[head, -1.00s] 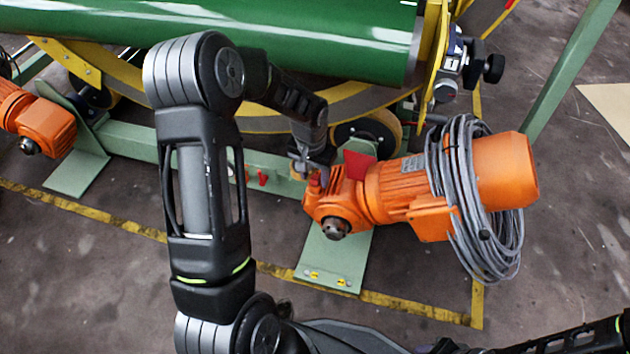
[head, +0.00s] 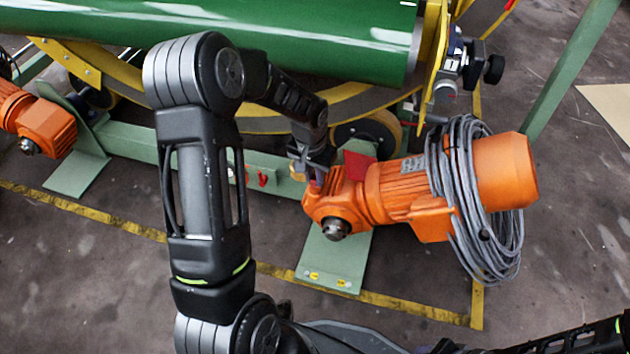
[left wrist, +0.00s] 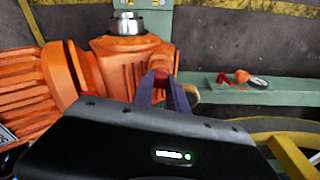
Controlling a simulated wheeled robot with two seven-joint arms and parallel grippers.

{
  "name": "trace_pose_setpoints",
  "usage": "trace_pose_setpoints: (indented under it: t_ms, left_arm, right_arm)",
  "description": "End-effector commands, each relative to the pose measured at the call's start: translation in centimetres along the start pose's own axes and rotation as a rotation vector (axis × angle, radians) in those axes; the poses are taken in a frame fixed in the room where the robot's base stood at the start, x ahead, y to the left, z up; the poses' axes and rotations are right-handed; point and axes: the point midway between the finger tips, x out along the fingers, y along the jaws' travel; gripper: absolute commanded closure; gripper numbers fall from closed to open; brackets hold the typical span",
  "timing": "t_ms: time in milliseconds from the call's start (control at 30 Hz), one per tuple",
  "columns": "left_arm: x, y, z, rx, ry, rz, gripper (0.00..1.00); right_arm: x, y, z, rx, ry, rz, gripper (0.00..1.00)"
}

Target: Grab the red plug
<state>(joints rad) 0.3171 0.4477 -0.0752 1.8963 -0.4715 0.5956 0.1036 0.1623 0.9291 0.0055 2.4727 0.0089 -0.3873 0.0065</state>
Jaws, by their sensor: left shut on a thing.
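The red plug (head: 314,187) is a small red piece on top of the orange gearbox (head: 335,207), right of my black upright arm. My left gripper (head: 313,178) reaches down onto it from above. In the left wrist view the two dark fingers of the gripper (left wrist: 168,88) are shut on the plug, and a little of the red plug (left wrist: 160,84) shows between them. The plug is at the gearbox; I cannot tell whether it is still seated. My right gripper is not in view; only part of that arm shows at the lower right.
The orange motor (head: 505,172) with a coiled grey cable (head: 466,200) extends right of the gearbox. A red plate (head: 357,166) stands close to the gripper. The green cylinder (head: 290,35) and yellow ring lie behind. The floor in front is open, with yellow tape lines.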

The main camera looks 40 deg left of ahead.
Motion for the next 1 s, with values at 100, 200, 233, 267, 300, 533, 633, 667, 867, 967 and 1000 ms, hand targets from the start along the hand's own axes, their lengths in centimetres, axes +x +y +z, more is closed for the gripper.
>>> trace_pose_setpoints:
  t_ms: [100,200,233,267,300,533,633,667,867,967,1000]
  left_arm:
    - [0.0,0.0,0.0,0.000,0.000,0.000,1.00]
    - [0.1,0.0,0.0,0.000,0.000,0.000,1.00]
    - [0.1,0.0,0.0,0.000,0.000,0.000,1.00]
    - [0.1,0.0,0.0,0.000,0.000,0.000,1.00]
    - [0.1,0.0,0.0,0.000,-0.001,0.000,1.00]
    - [-0.3,0.0,0.0,0.000,0.000,-0.001,1.00]
    - [-1.0,0.0,-0.1,0.000,0.000,-0.001,1.00]
    - [-1.2,0.0,-0.1,0.000,0.000,-0.001,1.00]
    - [-3.8,0.0,-0.5,0.000,0.002,0.000,1.00]
    - [-3.9,0.3,1.3,0.001,-0.004,0.000,1.00]
    - [-4.1,0.5,2.1,0.002,-0.003,0.000,1.00]
  right_arm:
    - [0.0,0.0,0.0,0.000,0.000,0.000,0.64]
    - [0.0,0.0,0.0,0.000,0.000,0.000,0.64]
    - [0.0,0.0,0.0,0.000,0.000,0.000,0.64]
    - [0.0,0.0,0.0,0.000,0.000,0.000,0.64]
    - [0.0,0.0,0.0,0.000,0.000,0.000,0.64]
    - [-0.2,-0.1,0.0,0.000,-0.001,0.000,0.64]
    - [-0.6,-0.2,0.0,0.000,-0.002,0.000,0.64]
    - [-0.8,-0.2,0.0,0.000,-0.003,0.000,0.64]
    - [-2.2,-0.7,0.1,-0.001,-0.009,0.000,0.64]
    - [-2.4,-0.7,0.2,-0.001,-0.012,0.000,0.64]
    - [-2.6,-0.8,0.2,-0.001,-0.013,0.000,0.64]
